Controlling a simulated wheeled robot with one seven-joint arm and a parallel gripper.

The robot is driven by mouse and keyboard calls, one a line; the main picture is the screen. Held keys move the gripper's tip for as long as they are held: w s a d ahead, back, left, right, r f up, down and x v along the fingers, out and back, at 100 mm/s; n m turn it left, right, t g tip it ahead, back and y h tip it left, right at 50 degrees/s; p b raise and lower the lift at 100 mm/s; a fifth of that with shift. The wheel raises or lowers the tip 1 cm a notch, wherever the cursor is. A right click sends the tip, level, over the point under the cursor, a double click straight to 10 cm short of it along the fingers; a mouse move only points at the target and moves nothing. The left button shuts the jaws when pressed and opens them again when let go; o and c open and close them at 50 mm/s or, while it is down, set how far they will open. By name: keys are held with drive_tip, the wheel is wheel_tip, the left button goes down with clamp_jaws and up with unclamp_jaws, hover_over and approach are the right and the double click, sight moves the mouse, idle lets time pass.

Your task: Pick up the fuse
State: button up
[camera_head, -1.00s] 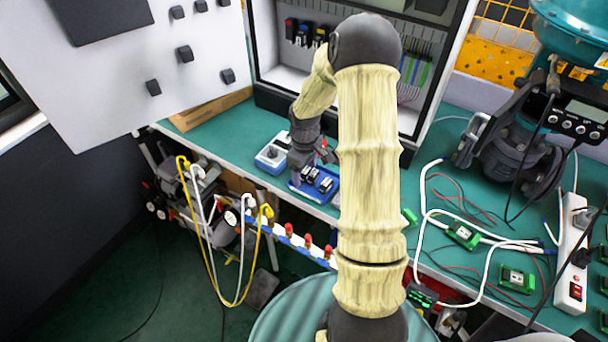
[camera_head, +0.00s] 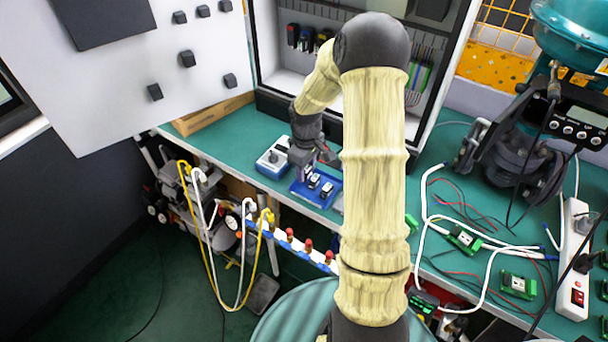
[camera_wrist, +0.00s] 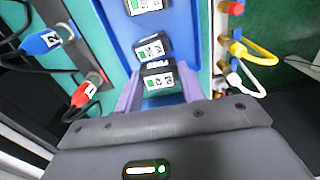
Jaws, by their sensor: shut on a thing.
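A black fuse (camera_wrist: 158,68) with a white and green label sits between the two purple fingers of my gripper (camera_wrist: 160,92) in the wrist view. The fingers are shut on its sides. More black fuses (camera_wrist: 152,47) stand in a row beyond it in the blue tray (camera_wrist: 119,30). In the head view the blue tray (camera_head: 300,190) lies near the bench's front edge, with labelled fuses (camera_head: 327,189) in it. My gripper (camera_head: 306,168) is over the tray's left part there, and its held fuse is hard to make out. I cannot tell whether the held fuse is clear of the tray.
A blue and white box with a knob (camera_head: 272,158) stands left of the tray. An open cabinet (camera_head: 298,80) stands behind. Yellow and white cables (camera_head: 213,240) hang at the bench front. Green modules (camera_head: 464,238), loose wires and a power strip (camera_head: 573,260) lie to the right.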

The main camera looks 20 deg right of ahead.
sight(306, 168)
wheel_tip(306, 168, up, 7)
drive_tip(key=shift+r, duration=0.2)
drive_tip(key=shift+f, duration=0.1)
idle(0.5)
